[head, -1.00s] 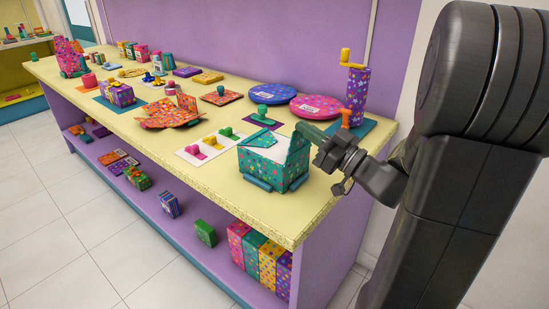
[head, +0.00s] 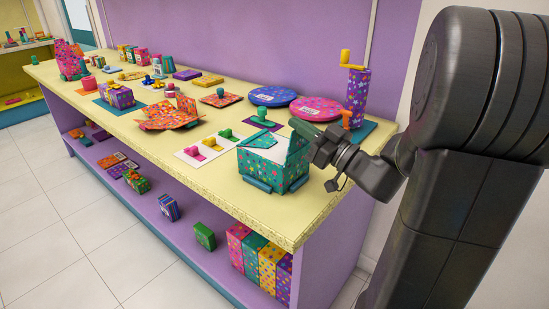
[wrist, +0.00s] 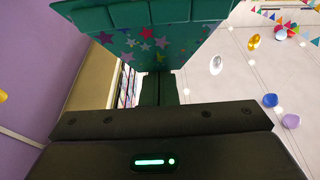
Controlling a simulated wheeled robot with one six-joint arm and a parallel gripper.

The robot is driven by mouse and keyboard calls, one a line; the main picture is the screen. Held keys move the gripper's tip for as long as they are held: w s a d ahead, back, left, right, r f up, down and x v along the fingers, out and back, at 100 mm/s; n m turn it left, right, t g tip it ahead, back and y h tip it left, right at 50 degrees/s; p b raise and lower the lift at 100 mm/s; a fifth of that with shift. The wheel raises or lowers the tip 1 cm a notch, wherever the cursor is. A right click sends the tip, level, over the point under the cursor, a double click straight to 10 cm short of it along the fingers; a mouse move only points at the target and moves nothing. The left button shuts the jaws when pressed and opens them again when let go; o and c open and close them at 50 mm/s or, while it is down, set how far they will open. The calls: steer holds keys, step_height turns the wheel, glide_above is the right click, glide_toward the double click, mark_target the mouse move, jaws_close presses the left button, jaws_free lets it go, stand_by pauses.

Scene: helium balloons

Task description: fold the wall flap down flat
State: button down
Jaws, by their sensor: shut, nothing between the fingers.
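A teal star-patterned box (head: 268,172) stands near the front right end of the yellow counter. Its top shows pale and teal panels. One wall flap (head: 297,152) stands up at the box's right side, beside my gripper. My gripper (head: 304,130) has dark green fingers, shut and empty, at the upper edge of this flap. In the wrist view the shut fingers (wrist: 158,88) point toward the starred teal flap (wrist: 150,38), which fills the top of the picture. I cannot tell whether they touch it.
A crank tower (head: 356,95) and an orange piece (head: 346,118) stand behind my gripper. A green stamp (head: 262,115) and a white card with coloured knobs (head: 207,145) are beside the box. The counter's front edge (head: 250,225) is close to the box.

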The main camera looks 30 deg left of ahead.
steer(key=shift+a+f+b, duration=0.2)
steer(key=shift+a+b, duration=0.35)
steer(key=shift+a+r, duration=0.15)
steer(key=shift+a, duration=0.05)
steer(key=shift+a+f+b, duration=0.35)
steer(key=shift+a+b, duration=0.3)
steer(key=shift+b, duration=0.3)
steer(key=shift+w+a+r, duration=0.1)
steer(key=shift+a+r, duration=0.05)
steer(key=shift+a, duration=0.05)
